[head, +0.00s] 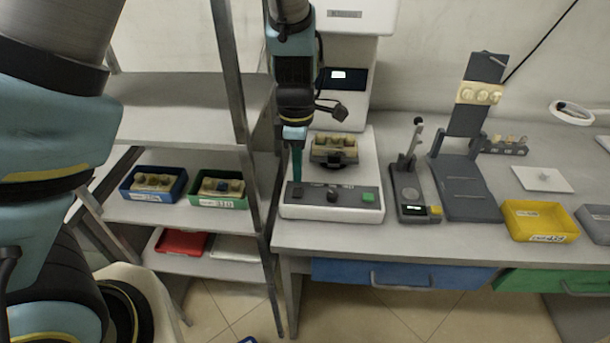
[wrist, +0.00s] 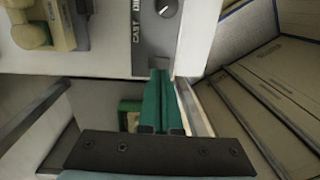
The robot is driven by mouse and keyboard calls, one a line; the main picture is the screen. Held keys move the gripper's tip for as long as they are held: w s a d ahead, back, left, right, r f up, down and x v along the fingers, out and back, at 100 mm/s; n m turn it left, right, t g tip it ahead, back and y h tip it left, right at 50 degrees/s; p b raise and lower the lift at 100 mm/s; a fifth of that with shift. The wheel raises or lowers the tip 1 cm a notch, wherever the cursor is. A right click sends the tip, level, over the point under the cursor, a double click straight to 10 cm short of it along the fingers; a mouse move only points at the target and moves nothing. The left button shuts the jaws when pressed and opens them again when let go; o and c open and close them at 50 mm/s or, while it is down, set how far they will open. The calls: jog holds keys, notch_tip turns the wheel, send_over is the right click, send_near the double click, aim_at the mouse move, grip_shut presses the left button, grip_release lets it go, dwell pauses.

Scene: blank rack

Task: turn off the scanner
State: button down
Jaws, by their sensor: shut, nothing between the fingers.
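The scanner, which I take to be the tall white machine (head: 362,150), stands at the left end of the bench. Its small screen (head: 338,74) is lit. Its dark front panel (head: 350,196) carries a knob (head: 332,193) near the middle and a green button (head: 369,197) on the right. The knob, with a white mark, also shows in the wrist view (wrist: 166,8). My gripper (head: 297,180) points down, shut and empty, at the panel's left end. In the wrist view its teal fingertips (wrist: 160,74) cover that end; I cannot tell whether they touch it.
A cream block (head: 335,148) sits on the machine's stage. To the right stand a small dark device (head: 410,192), a grey stand (head: 465,185) and a yellow bin (head: 540,220). A shelf rack at left holds a blue bin (head: 153,184) and a green bin (head: 218,189).

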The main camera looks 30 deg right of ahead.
aim_at(298, 189)
notch_tip(298, 189, up, 10)
jog(key=b, duration=0.2)
jog(key=shift+w+d+r, duration=0.15)
jog(key=shift+w+d, duration=0.05)
jog(key=shift+w, duration=0.15)
